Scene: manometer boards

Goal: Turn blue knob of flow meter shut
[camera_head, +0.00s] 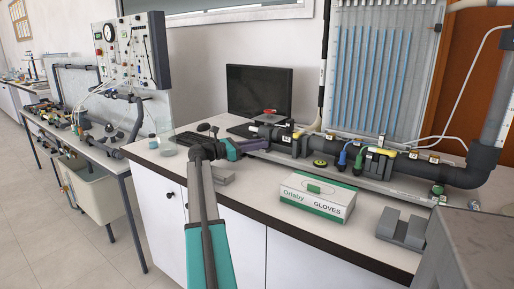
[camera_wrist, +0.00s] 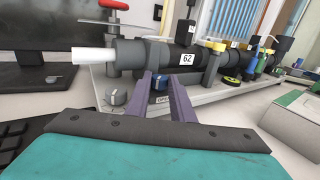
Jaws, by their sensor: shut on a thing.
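The blue knob (camera_wrist: 159,80) sits low in front of the dark pipe of the flow meter (camera_wrist: 150,55) in the wrist view. A white label with dark lettering is below it, partly hidden by the fingers. My gripper (camera_wrist: 162,77) has its two purple fingers on either side of the blue knob, shut on it. In the head view my gripper (camera_head: 238,147) reaches over the bench to the left end of the pipe rig. The knob is hidden there behind the fingers.
A grey knob (camera_wrist: 117,97) stands left of the fingers. A red valve handle (camera_wrist: 115,5) is above the pipe. A monitor (camera_head: 259,90) and keyboard are behind and left. A glove box (camera_head: 318,198) and grey block (camera_head: 402,228) lie at the bench front.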

